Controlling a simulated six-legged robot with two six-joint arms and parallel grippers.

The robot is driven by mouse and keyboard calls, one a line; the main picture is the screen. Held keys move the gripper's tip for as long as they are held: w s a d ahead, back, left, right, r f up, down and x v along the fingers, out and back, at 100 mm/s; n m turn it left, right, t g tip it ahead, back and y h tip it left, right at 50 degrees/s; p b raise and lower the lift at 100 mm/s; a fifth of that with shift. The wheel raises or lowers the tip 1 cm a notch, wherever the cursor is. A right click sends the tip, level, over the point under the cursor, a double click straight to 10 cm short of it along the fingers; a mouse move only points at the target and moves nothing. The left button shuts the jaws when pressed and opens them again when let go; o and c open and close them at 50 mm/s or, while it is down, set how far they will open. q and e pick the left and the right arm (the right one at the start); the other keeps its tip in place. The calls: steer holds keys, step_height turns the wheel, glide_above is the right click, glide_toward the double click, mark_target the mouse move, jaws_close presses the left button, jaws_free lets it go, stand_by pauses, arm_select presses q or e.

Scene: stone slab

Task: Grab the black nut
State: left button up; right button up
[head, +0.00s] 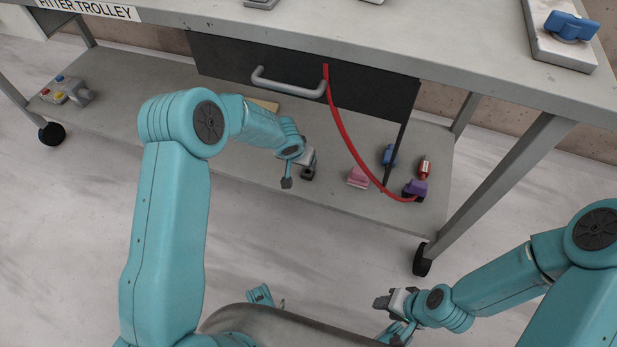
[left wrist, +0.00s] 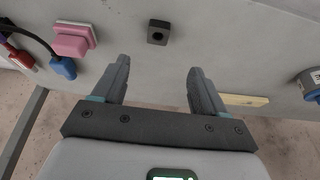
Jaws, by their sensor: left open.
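The black nut (left wrist: 157,32) is a small dark square block with a round hole, lying on the trolley's lower shelf. In the left wrist view it is ahead of my open left gripper (left wrist: 159,66), roughly centred between the two fingers but beyond their tips. Nothing is between the fingers. In the head view the nut (head: 308,174) shows beside my left gripper (head: 297,170), partly covered by it. My right gripper (head: 390,309) is low in the head view, away from the shelf; its finger gap is unclear.
On the lower shelf (head: 230,155), a pink block (head: 358,177), a blue object (head: 389,155) and a purple object (head: 415,187) lie right of the nut. A red hose (head: 345,135) hangs past the drawer (head: 220,57). A yellowish bar (left wrist: 245,100) lies near my left gripper.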

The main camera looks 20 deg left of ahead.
arm_select(q)
steer(key=b, duration=0.1)
glide_toward(309, 173)
steer(key=shift+w+a+f, duration=0.15)
steer(key=shift+a+f, duration=0.2)
steer(key=shift+f, duration=0.1)
steer(key=x, duration=0.1)
steer(key=b+x, duration=0.1)
steer(key=x, duration=0.1)
steer(key=b+x, duration=0.1)
steer(key=x, duration=0.1)
steer(key=shift+d+f, duration=0.1)
steer(key=shift+d, duration=0.2)
steer(key=shift+c, duration=0.3)
steer(key=c, duration=1.1)
